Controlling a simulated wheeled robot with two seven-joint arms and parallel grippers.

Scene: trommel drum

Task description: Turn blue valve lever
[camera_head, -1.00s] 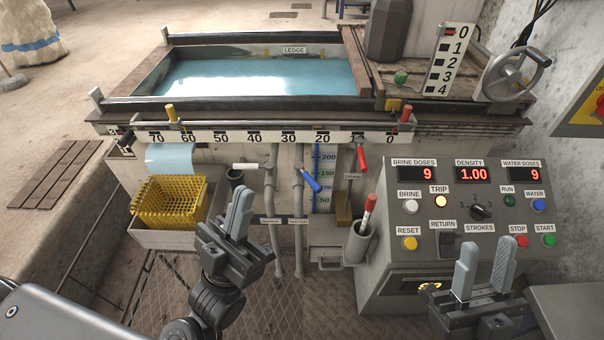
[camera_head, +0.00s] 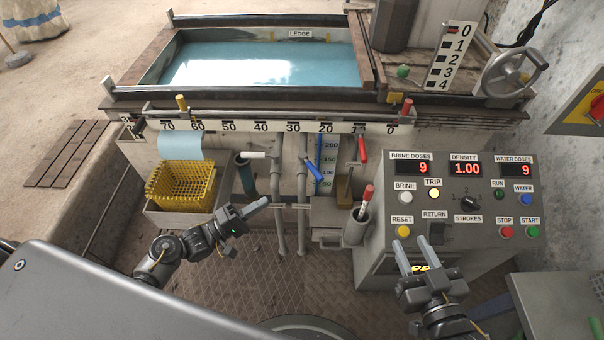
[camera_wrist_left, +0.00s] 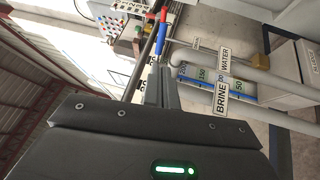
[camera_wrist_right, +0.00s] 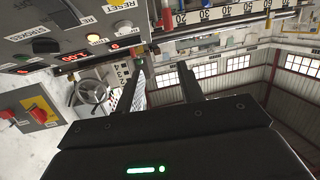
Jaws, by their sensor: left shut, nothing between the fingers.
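The blue valve lever (camera_head: 314,171) slants down to the right on the right-hand vertical pipe (camera_head: 300,215), below the scale bar. A blue handle (camera_wrist_left: 164,48), seemingly this lever, shows beyond the fingertips in the left wrist view. My left gripper (camera_head: 264,204) is shut and empty. It points right, left of and below the blue lever in the head view, apart from it. Its closed fingers also show in the left wrist view (camera_wrist_left: 160,86). My right gripper (camera_head: 411,247) is open and empty in front of the control panel; its spread fingers show in the right wrist view (camera_wrist_right: 162,78).
A white lever (camera_head: 256,155) and a red lever (camera_head: 362,148) flank the blue one. A yellow basket (camera_head: 182,187) stands left. A cup with a red-capped marker (camera_head: 356,228) and the button panel (camera_head: 462,245) stand right. The tank (camera_head: 265,65) lies behind.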

